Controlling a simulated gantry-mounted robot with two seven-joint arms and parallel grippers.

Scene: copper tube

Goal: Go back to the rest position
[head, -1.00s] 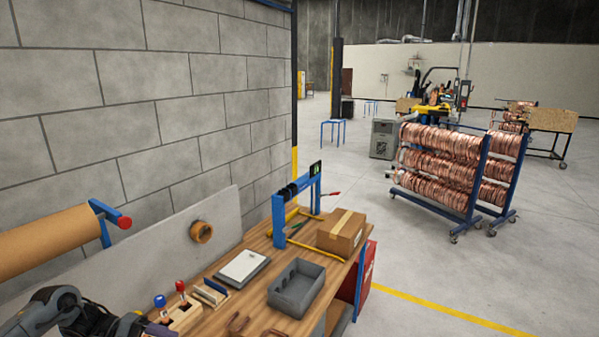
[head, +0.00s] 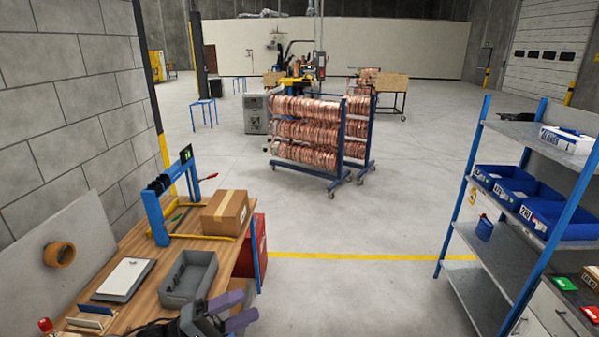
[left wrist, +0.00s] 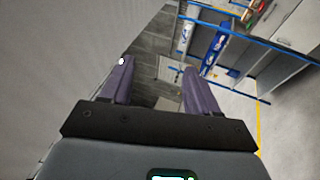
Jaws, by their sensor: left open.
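My left gripper (head: 238,310) shows at the bottom of the head view, in front of the workbench's near right part. Its two purple fingers are spread apart with nothing between them. The left wrist view also shows the open left gripper (left wrist: 157,85), with floor and shelving beyond the fingers. My right gripper is not in view.
The wooden workbench (head: 128,285) carries a grey bin (head: 188,280), a cardboard box (head: 225,212), a clipboard (head: 125,278) and a blue frame (head: 155,215). Copper coil racks (head: 310,135) stand behind. A blue shelf unit (head: 515,140) stands at right. Floor between is clear.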

